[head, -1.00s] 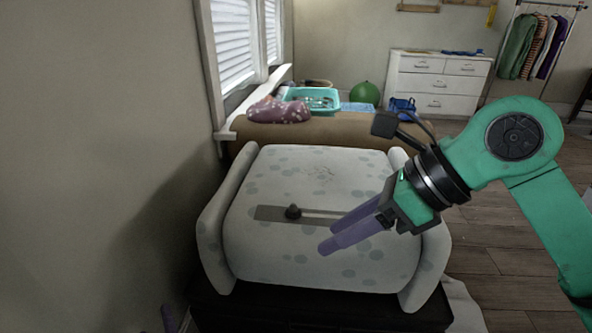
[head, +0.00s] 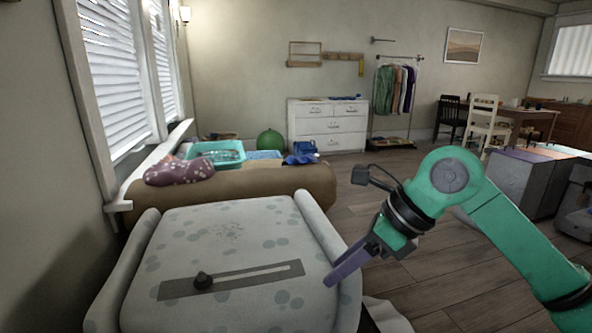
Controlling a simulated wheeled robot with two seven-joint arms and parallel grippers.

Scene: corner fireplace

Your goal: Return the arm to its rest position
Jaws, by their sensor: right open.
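My right arm comes in from the right side of the head view. Its right gripper (head: 346,270) has purple fingers and is open and empty. The fingers point down and left, in front of the right edge of a pale spotted padded piece (head: 237,226). Whether they touch it cannot be told. My left gripper is not in view.
A white dresser (head: 327,125) stands at the back wall. Open wooden floor (head: 390,285) lies on the right.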

